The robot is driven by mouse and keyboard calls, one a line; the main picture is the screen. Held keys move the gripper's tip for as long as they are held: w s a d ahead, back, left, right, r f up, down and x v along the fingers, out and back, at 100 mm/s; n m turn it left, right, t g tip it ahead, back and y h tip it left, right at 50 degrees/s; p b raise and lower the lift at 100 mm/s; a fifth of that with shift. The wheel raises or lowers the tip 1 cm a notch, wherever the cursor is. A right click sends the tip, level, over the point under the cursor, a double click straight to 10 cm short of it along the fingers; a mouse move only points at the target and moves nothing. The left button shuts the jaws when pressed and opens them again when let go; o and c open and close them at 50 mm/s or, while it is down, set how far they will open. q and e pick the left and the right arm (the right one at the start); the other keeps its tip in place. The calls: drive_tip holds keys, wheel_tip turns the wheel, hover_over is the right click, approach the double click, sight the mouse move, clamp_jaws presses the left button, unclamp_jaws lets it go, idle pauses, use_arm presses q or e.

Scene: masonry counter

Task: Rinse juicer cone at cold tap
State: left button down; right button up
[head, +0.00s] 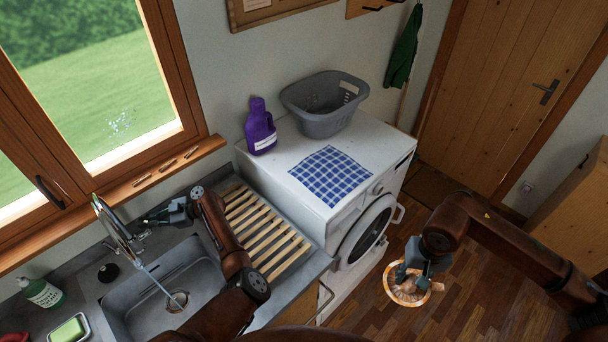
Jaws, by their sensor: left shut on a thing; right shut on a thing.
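The curved metal tap (113,222) stands at the back of the grey sink (128,304). A thin stream of water (153,280) runs from it towards the round drain. My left gripper (153,218) is beside the tap, shut on what looks like its handle; the fingers largely hide it. My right gripper (428,262) is out to the right, in front of the washing machine and well away from the sink.
A slatted wooden rack (262,231) lies right of the sink. Soap bottle (42,292) and sponge (70,329) stand left of it. The washing machine (313,212) carries a purple bottle (260,128), grey basket (325,104) and checked cloth (330,174).

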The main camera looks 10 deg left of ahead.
use_arm(q)
drive_tip(key=c, duration=2.4)
unclamp_jaws()
drive_tip(key=shift+w, duration=0.1)
drive_tip(key=o, duration=0.4)
drive_tip(key=shift+a, duration=0.15)
drive_tip(key=shift+c, duration=0.2)
drive_tip(key=shift+d, duration=0.2)
drive_tip(key=v, duration=1.1)
drive_tip(key=shift+d, duration=0.4)
drive_tip(key=shift+r, duration=0.15)
